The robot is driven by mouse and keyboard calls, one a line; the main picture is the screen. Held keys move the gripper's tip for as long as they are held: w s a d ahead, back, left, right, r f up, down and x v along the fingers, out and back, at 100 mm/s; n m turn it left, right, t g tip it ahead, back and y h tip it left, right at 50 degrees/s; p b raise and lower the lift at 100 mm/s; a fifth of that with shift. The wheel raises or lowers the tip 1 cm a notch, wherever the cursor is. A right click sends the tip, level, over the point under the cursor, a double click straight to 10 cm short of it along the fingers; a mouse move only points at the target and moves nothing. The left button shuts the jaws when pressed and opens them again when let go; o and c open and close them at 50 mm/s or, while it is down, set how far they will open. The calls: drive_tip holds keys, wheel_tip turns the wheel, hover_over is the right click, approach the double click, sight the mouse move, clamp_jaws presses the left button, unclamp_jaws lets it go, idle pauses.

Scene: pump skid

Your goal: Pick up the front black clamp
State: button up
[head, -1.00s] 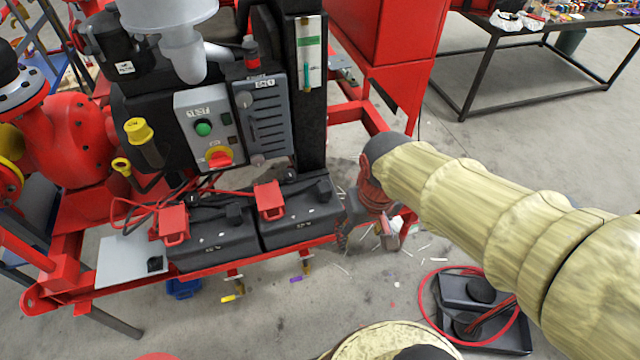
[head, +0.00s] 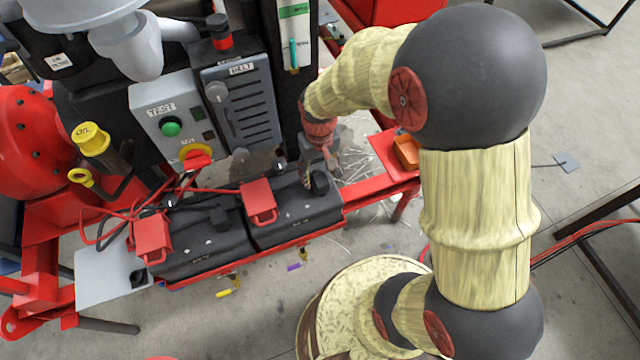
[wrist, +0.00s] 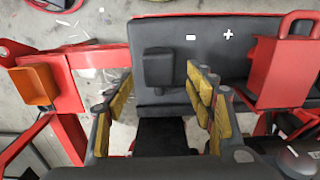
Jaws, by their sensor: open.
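A black block, which looks like the front black clamp (head: 319,182), sits on top of the right-hand black battery (head: 290,222), near its right end. In the wrist view the same black block (wrist: 158,67) lies on the battery beside the minus mark, ahead of the space between my fingers. My gripper (head: 312,160) is by the block at that end of the battery. In the wrist view my gripper (wrist: 158,92) is open, with yellow-padded fingers apart and nothing seen held. I cannot tell its exact height above the block.
A red clamp (head: 258,203) sits on the same battery, near the plus mark. Red cables run behind. An orange bin (head: 406,152) is right of the battery on the red frame.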

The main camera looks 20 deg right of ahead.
sight(320, 178)
wheel_tip(320, 178, down, 5)
drive_tip(key=shift+s+d+f+b, duration=0.1)
drive_tip(key=shift+b, duration=1.05)
clamp_jaws()
